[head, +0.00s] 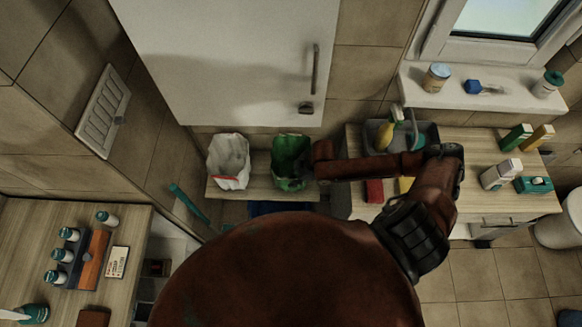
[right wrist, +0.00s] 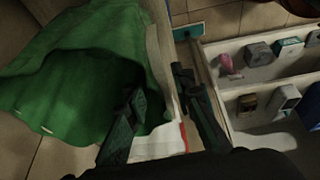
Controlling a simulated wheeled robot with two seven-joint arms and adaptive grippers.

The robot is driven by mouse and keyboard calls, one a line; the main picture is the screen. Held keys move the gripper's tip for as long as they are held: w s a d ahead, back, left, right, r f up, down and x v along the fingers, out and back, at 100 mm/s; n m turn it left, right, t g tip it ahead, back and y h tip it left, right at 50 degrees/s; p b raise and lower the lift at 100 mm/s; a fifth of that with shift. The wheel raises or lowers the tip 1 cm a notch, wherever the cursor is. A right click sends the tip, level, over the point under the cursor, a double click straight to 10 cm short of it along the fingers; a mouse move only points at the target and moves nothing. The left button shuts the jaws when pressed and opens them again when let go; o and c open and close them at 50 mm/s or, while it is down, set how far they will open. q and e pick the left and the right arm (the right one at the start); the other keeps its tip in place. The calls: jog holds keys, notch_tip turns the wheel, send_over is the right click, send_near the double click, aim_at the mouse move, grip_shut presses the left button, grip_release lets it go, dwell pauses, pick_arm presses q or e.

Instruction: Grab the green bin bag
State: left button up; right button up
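The green bin bag (head: 291,163) stands with its mouth open on a wooden shelf below the white cabinet in the head view. In the right wrist view the green bag (right wrist: 70,75) fills the left side, with its dark opening facing me. My right gripper (right wrist: 157,84) is open at the bag's right edge. Its left finger overlaps the bag's opening; its right finger is outside the bag. I cannot tell whether either finger touches it. In the head view my right arm reaches in from the right, close beside the bag. My left gripper is not in view.
A white bag (head: 228,162) with red marks stands left of the green one. A grey basin (head: 398,138) with a yellow item is on the counter to the right. The white cabinet (head: 235,60) hangs above. Several bottles and boxes stand on the right counter.

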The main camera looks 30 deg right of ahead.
jog(key=shift+x, duration=1.8)
jog(key=shift+f, duration=0.25)
jog(key=shift+c, duration=0.2)
grip_shut()
